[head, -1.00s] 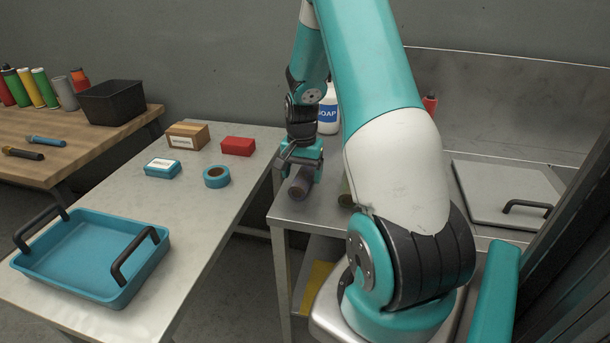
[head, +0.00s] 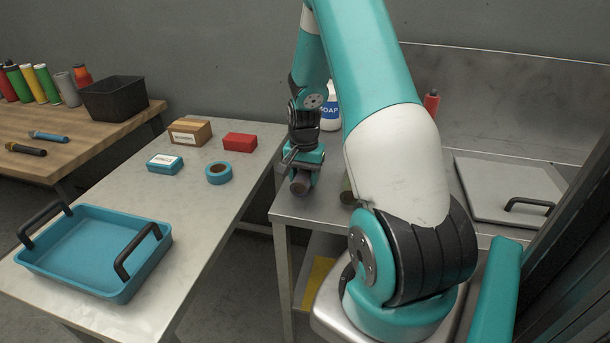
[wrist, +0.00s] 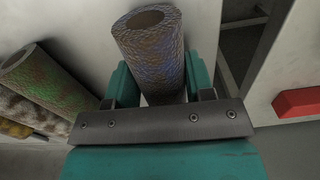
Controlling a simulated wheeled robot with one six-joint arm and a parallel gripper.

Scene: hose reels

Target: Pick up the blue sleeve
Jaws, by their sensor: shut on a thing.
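The blue sleeve (wrist: 152,55) is a hollow tube with a mottled blue and brown surface. It stands out between the teal fingers of my gripper (wrist: 160,84) in the wrist view, its open end facing up in that picture. In the head view my gripper (head: 303,168) is shut on the sleeve (head: 299,187) at the left front of the metal bench. The sleeve is partly hidden by the fingers there. I cannot tell whether it is clear of the bench top.
A soap bottle (head: 329,108) stands behind my arm. The left table holds a blue tray (head: 90,250), a tape roll (head: 219,174) and small boxes, including a red one (head: 240,141).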

